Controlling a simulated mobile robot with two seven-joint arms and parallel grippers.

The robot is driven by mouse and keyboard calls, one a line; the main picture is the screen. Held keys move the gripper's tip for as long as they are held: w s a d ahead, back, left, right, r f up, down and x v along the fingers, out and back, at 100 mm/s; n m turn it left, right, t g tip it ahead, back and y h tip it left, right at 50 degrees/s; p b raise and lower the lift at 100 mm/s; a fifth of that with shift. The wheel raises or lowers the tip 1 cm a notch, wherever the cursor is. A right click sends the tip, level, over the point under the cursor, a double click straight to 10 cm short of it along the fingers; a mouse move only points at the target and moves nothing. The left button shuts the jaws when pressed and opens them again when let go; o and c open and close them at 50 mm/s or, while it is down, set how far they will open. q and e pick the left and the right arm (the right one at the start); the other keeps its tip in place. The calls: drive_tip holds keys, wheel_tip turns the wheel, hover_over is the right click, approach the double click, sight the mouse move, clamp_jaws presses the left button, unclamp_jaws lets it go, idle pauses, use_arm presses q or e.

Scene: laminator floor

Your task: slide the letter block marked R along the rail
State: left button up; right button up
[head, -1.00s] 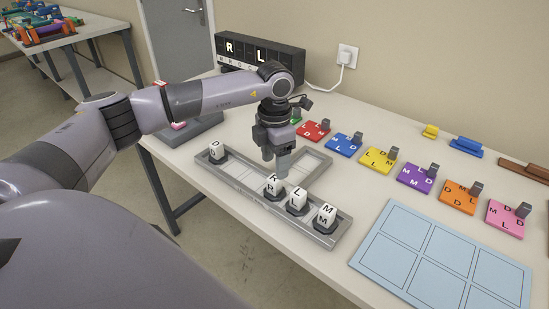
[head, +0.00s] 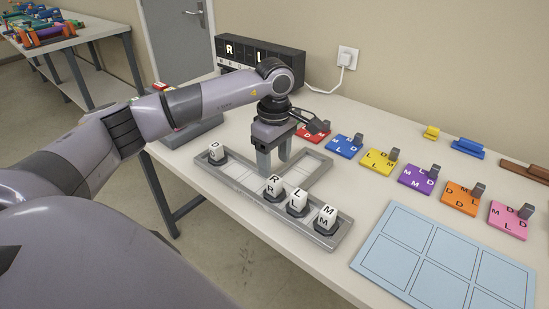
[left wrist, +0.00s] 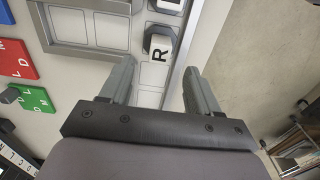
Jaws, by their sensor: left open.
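The white letter block marked R (head: 274,187) stands in the grey T-shaped rail tray (head: 222,187), just left of the L block (head: 297,200) and M block (head: 326,216). The D block (head: 216,152) is at the tray's far left end. My left gripper (head: 273,163) is open, fingers pointing down, just behind the R block. In the left wrist view the R block (left wrist: 158,45) lies beyond and between the two open fingertips (left wrist: 160,68), apart from both. My right gripper is not in view.
A black display box (head: 262,62) stands at the back, partly behind my arm. Coloured lettered tiles with grey pegs, such as the yellow tile (head: 377,162), line the table behind the tray. A light-blue panel (head: 440,255) lies at right. The rail is clear between D and R.

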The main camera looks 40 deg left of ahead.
sight(275, 179)
use_arm(q)
drive_tip(key=shift+f, duration=0.1)
drive_tip(key=shift+f+p, duration=0.4)
drive_tip(key=shift+f, duration=3.1)
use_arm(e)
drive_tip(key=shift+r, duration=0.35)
